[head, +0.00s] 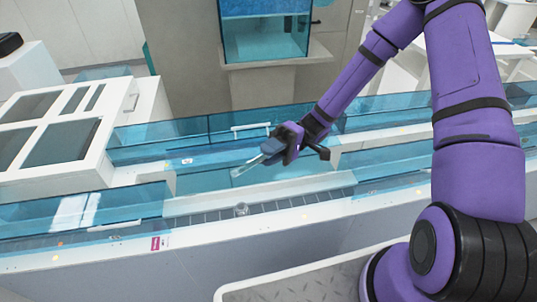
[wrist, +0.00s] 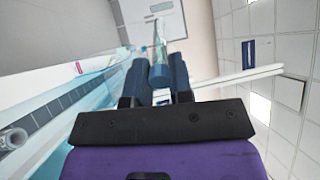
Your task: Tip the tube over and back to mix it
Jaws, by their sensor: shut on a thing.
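My gripper (head: 270,150) is above the track, shut on the tube. The tube (head: 246,165) is thin and clear and points down and left out of the fingers, well off upright in the head view. In the wrist view the tube's clear body (wrist: 157,42) extends away beyond my gripper (wrist: 158,72), with its blue cap (wrist: 159,74) between the two blue fingers. What the tube contains is too small to tell. A small round clear holder (head: 241,209) sits on the dark track lane below the gripper, apart from the tube; it seems to show at the wrist view's left edge (wrist: 12,139).
The track (head: 300,200) runs across the head view between blue clear guards (head: 85,208). A white machine with dark panels (head: 60,125) stands at left. A blue clear-walled box (head: 265,38) stands behind. The air around the tube looks free.

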